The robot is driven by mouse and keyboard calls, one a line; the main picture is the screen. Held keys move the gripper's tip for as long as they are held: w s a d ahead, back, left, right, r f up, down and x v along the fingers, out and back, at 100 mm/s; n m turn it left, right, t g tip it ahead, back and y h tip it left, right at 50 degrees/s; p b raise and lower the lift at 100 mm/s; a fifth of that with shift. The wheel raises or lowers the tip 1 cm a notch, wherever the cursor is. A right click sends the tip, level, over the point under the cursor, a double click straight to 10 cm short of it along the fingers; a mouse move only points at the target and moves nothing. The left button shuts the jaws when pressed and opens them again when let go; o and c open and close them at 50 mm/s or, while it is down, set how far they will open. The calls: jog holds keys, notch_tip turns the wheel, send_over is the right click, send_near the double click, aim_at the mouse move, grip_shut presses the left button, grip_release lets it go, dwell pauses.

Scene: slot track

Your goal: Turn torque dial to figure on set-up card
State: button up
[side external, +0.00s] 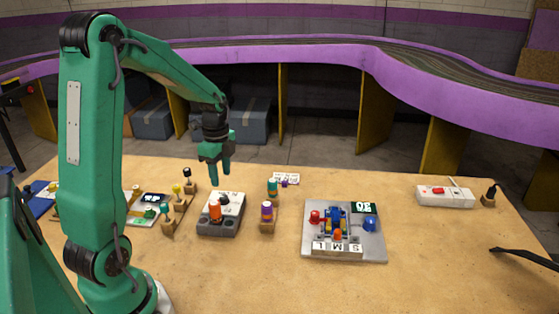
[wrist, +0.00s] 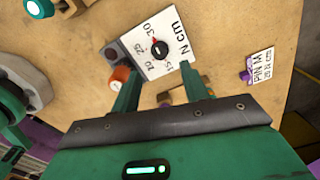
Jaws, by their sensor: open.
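The torque dial (wrist: 159,49) is a small black knob with a red mark on a white "N cm" scale plate. Its red mark points toward the 30 end of the scale; the smaller figures are hard to read. The plate sits on a dark grey block (side external: 219,226), also carrying an orange knob (wrist: 122,76). The set-up card (wrist: 262,68) lies to the right in the wrist view and seems to read "PIN M 20 N cm"; it also shows in the side view (side external: 286,177). My gripper (side external: 220,178) is open and empty above the block, apart from the dial.
Small coloured-top pegs (side external: 267,213) stand right of the block, and more (side external: 167,217) stand left. A white box (side external: 445,196) lies far right. The front table is mostly clear.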

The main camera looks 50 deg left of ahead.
aim_at(224, 197)
jog(key=shift+f, duration=3.7)
jog(key=shift+c, duration=0.3)
grip_shut()
